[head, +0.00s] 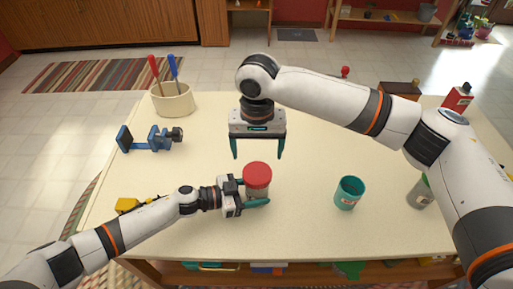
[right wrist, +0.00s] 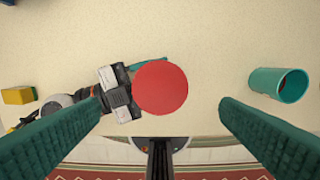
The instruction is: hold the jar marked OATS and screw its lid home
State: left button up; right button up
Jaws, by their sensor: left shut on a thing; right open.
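A jar (head: 257,194) with a wide red lid (head: 257,173) stands near the front middle of the table; any marking on it is too small to read. The lid also shows as a red disc from above in the right wrist view (right wrist: 160,88). My left gripper (head: 254,198) is shut on the jar's body, below the lid. My right gripper (head: 258,156) is open, pointing down above and apart from the lid. In the right wrist view the lid lies between its fingers, nearer the left one. Whether the lid sits level on the jar I cannot tell.
A teal cup (head: 349,193) stands to the right, with a grey-green container (head: 420,191) beyond it. A blue clamp-like tool (head: 150,139) and a cream crock (head: 173,100) with two utensils are at the left. A yellow block (head: 127,205) lies near my left forearm.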

aim_at(257, 172)
jog(key=shift+f, duration=4.25)
jog(key=n, duration=0.5)
jog(key=shift+n, duration=0.4)
jog(key=shift+c, duration=0.2)
jog(key=c, duration=0.7)
